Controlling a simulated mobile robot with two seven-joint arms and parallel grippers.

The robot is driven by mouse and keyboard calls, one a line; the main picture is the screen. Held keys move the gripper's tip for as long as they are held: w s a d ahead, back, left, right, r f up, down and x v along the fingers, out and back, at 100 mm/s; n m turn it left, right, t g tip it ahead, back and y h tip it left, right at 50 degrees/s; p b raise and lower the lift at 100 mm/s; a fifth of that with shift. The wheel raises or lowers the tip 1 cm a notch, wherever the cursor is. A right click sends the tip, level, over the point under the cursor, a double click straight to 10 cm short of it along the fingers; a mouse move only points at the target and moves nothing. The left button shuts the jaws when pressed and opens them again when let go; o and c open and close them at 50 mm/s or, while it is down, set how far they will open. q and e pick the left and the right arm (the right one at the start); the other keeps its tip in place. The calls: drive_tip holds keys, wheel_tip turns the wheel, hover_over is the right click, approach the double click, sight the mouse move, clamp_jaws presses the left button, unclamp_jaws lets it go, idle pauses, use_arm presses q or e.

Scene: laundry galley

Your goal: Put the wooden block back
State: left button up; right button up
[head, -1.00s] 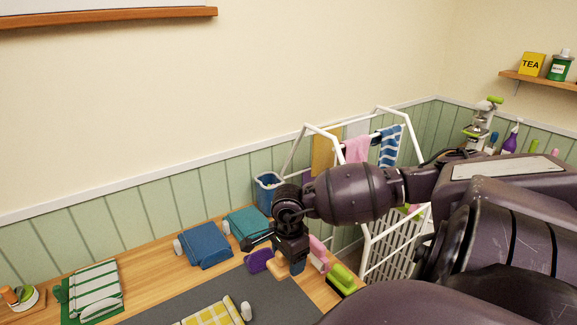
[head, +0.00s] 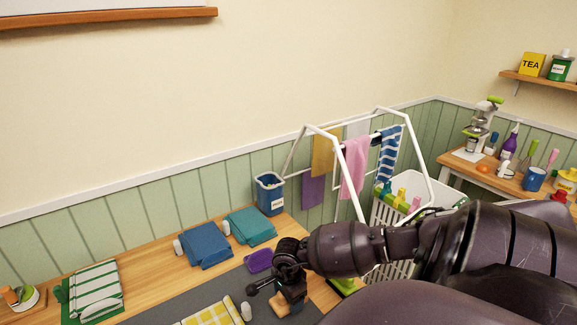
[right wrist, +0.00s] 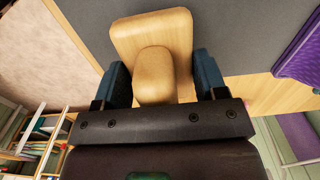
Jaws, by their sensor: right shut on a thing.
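The wooden block (head: 279,306) is a pale tan piece with rounded edges. In the right wrist view the block (right wrist: 179,29) shows a flat slab with a rounded knob between the blue fingers. My right gripper (right wrist: 162,82) is shut on it. In the head view my right gripper (head: 291,297) hangs above the right part of the grey mat (head: 235,290) with the block below it. I cannot tell whether the block touches the mat. My left gripper is not in view.
A purple piece (head: 258,260) lies just behind the block. Folded blue (head: 205,246) and teal (head: 250,227) cloths lie behind the mat. A yellow checked cloth (head: 208,315) is at the front. A white drying rack (head: 325,135) and a white basket (head: 390,212) stand to the right.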

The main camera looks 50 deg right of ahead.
drive_tip(key=shift+f, duration=0.9)
drive_tip(key=shift+f, duration=0.15)
drive_tip(key=o, duration=0.9)
